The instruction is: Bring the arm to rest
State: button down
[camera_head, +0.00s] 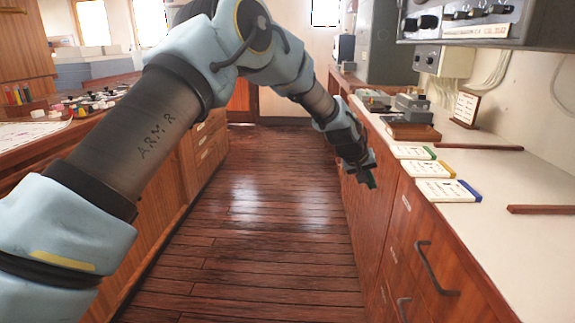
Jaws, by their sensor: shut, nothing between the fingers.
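My arm reaches from the lower left, up across the top of the camera view, and bends down toward the middle right. My gripper (368,180) hangs at its end, pointing down, beside the front edge of the right-hand counter (480,175). The gripper is shut and holds nothing. It is small and dark in this view, and I cannot tell how far it is from the counter's wooden front.
On the right counter lie cards with green (415,152), yellow (424,168) and blue (447,190) edges, and grey devices (410,110). A drawer handle (432,270) sticks out. The left counter (30,150) holds small items. The plank floor (250,220) between is clear.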

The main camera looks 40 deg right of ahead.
jog(key=w+a+r+n+t+y+p, duration=0.1)
jog(key=w+a+r, duration=0.35)
jog(key=a, duration=0.75)
jog(key=w+a+r+n+t+y+p, duration=0.1)
jog(key=w+a+y, duration=0.1)
jog(key=w+a, duration=0.8)
jog(key=w+a+r+n+t+y+p, duration=0.15)
jog(key=w+a, duration=0.25)
jog(key=a, duration=1)
jog(key=s+a+r+n+y+p, duration=0.1)
jog(key=a, duration=0.8)
jog(key=s+a+r+n+p, duration=0.1)
jog(key=a+r, duration=0.1)
jog(key=a, duration=0.7)
jog(key=s+a+n+g+y, duration=0.1)
jog(key=s+a, duration=0.3)
jog(key=a, duration=0.3)
jog(key=s+a+n+p, duration=0.1)
jog(key=s+a, duration=0.4)
jog(key=a, duration=0.3)
jog(key=shift+s+r+g+y, duration=0.3)
jog(key=shift+r+g+y, duration=0.05)
jog(key=shift+r, duration=0.05)
jog(key=shift+n, duration=0.25)
